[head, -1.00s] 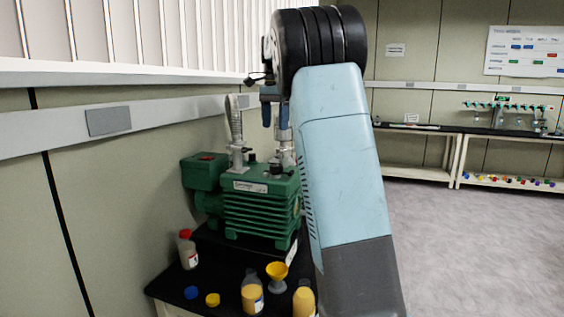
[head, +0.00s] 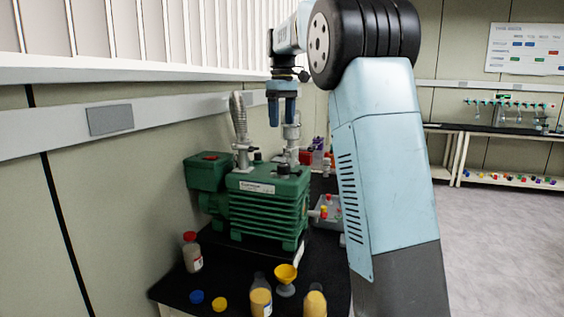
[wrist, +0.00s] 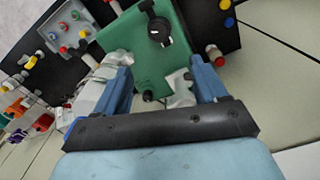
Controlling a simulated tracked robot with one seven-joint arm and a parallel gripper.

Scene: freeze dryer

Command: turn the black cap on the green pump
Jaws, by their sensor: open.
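The green pump (head: 268,205) stands on a black bench top in the head view, and its body also shows in the wrist view (wrist: 140,55). A black cap (head: 284,169) sits on the pump's top. The wrist view shows a black cap with a white mark (wrist: 160,32) and a smaller black knob (wrist: 148,96); I cannot tell for sure which is the task's cap. My gripper (head: 282,122) points down above the pump, apart from it. Its two blue fingers are spread and empty in the wrist view (wrist: 161,68).
A ribbed grey hose (head: 239,118) and a metal fitting (head: 292,135) rise from the pump near my gripper. A grey tray (head: 328,222) lies to the right.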

